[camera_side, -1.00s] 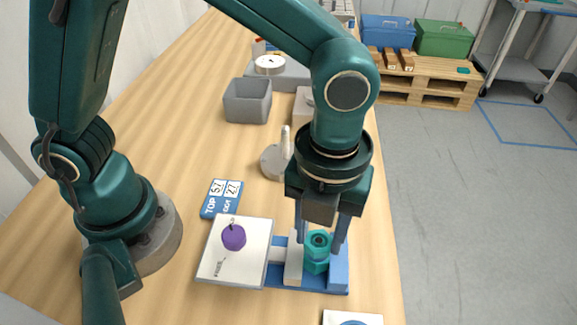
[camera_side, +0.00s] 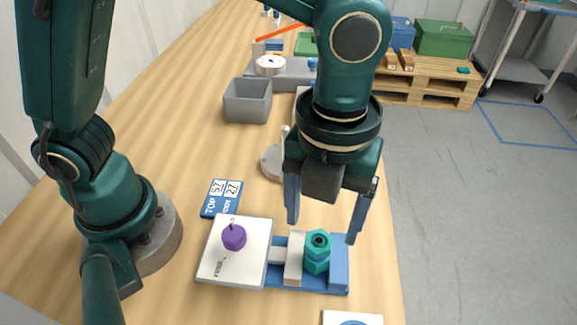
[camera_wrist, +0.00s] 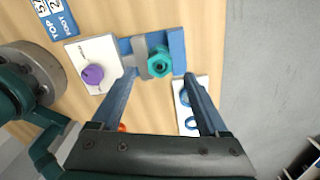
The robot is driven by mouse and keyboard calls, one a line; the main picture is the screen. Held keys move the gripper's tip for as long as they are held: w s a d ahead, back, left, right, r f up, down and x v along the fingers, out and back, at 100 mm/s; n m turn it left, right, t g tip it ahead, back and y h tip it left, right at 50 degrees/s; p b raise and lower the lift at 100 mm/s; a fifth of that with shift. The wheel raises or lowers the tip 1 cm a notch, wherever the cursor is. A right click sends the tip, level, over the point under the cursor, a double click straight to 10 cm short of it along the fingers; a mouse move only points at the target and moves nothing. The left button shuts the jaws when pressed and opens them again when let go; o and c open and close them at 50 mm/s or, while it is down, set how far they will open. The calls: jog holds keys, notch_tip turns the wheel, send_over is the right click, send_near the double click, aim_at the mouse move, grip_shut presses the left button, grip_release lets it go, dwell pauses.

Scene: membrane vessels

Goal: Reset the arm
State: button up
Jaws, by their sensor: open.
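My gripper (camera_side: 326,215) is open and empty, its two fingers spread wide above the blue fixture (camera_side: 338,265). It also shows in the wrist view (camera_wrist: 160,80). A teal hex-shaped vessel (camera_side: 317,254) stands upright in the fixture, between a pale jaw block (camera_side: 294,258) and a blue end block. It shows in the wrist view (camera_wrist: 160,62) beyond and between the fingertips, apart from them. A white plate (camera_side: 225,262) with a purple knob (camera_side: 234,237) adjoins the fixture on the left.
A blue label card (camera_side: 221,199) lies behind the plate. A grey bin (camera_side: 247,100) and a grey round-based stand (camera_side: 271,161) are farther back. A white card with blue rings (camera_side: 352,318) lies at the front. The wooden table's right edge is close to the fixture.

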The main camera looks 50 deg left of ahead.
jog(key=shift+r, duration=0.45)
jog(key=w+a+r+n+t+h, duration=0.1)
jog(key=a+r+n+t, duration=0.2)
jog(key=a+r+n, duration=0.7)
jog(key=s+a+f+n+t+y, duration=0.1)
jog(key=s+a+f+n, duration=0.4)
jog(key=n, duration=1.5)
jog(key=shift+a+f+t, duration=0.2)
jog(key=shift+a+t, duration=0.6)
jog(key=shift+a, duration=0.35)
jog(key=shift+c, duration=0.4)
